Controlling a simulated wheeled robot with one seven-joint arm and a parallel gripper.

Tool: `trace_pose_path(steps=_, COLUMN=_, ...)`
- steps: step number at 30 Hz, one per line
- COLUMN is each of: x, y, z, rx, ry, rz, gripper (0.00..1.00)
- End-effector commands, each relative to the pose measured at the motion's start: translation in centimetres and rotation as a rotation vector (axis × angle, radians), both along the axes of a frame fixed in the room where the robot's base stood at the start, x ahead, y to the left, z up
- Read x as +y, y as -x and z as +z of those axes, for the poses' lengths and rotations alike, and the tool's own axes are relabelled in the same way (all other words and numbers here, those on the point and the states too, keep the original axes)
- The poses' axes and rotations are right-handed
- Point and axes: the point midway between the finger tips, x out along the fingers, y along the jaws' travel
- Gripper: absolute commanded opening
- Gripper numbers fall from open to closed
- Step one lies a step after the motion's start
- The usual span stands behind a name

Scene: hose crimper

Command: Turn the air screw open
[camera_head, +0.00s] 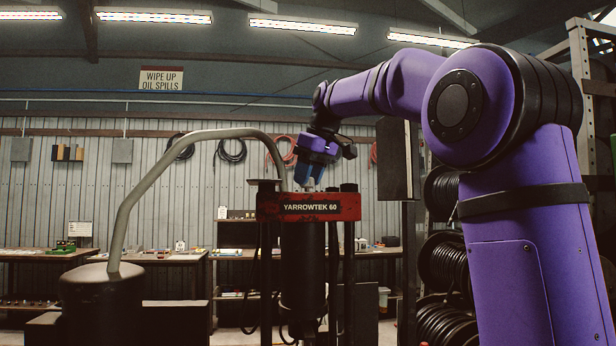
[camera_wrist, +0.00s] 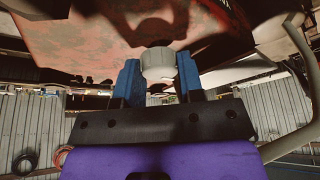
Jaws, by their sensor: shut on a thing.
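The crimper's red head (camera_head: 308,207), marked YARROWTEK 60, stands in the middle of the head view. My gripper (camera_head: 309,181) points down just above its top. In the wrist view a short, pale grey round knob, which I take for the air screw (camera_wrist: 158,63), sits against the worn red surface (camera_wrist: 100,45) of the head. My gripper's blue fingers (camera_wrist: 159,76) are on both sides of the knob and shut on it. Its turned position cannot be read. In the head view the fingers and the head's edge mostly hide it.
A bent grey tube (camera_head: 135,190) arches from a dark cylinder (camera_head: 103,300) at left towards the crimper. Dark posts and a cylinder (camera_head: 303,270) stand under the red head. Hose reels (camera_head: 445,262) are at right. Benches (camera_head: 160,257) stand along the back wall.

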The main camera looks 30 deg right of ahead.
Motion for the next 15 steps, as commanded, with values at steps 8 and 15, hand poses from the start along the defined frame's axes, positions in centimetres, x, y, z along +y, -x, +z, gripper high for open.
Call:
trace_pose_path(steps=8, x=0.09, y=0.02, z=0.02, rx=0.000, ry=0.001, rz=-0.121, gripper=0.12)
trace_pose_path(steps=15, x=0.18, y=0.04, z=0.04, rx=-0.002, ry=0.001, rz=-0.328, gripper=0.12)
